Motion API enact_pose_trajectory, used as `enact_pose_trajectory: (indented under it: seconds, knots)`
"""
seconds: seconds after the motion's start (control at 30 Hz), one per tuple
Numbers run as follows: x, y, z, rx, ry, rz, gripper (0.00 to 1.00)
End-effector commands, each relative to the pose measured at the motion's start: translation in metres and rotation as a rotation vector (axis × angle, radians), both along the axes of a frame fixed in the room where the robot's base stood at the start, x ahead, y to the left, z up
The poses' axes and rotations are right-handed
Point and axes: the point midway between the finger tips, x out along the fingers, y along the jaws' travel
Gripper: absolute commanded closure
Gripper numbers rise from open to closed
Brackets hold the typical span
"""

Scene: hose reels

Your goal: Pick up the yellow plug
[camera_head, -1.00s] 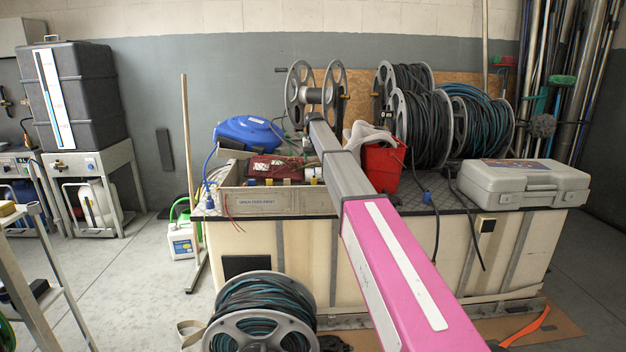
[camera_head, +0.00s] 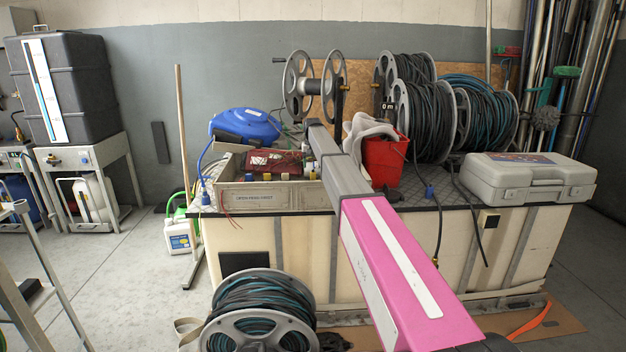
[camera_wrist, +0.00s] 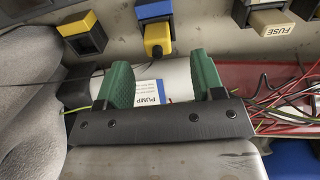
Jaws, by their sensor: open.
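A yellow plug (camera_wrist: 157,36) shows at the top centre of the wrist view, with a blue-grey upper part. A second yellow piece (camera_wrist: 76,24) sits on a black block to its left; I cannot tell for certain which is the task's plug. My gripper (camera_wrist: 163,80) has two green fingers, apart, below the yellow plug in the picture and not touching it. A white cylinder with a PUMP label (camera_wrist: 152,92) shows between and behind the fingers. In the head view my pink and grey arm reaches over the bench, and the gripper cannot be made out.
An open tray (camera_head: 300,195) holds a red box (camera_head: 272,162) and small parts. A red bucket (camera_head: 385,160), a blue reel (camera_head: 246,126), several hose reels and a grey case (camera_head: 527,178) crowd the bench. Red and green wires (camera_wrist: 290,95) lie right of my gripper.

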Motion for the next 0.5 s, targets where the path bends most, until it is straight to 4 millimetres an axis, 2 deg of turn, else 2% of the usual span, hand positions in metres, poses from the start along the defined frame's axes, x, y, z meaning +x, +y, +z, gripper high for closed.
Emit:
enact_pose_trajectory:
  seconds: [0.23, 0.5]
  knots:
    - [-0.001, -0.003, -0.035, 0.000, 0.001, 0.000, 0.38]
    - [0.000, -0.003, -0.040, 0.000, 0.000, 0.000, 0.38]
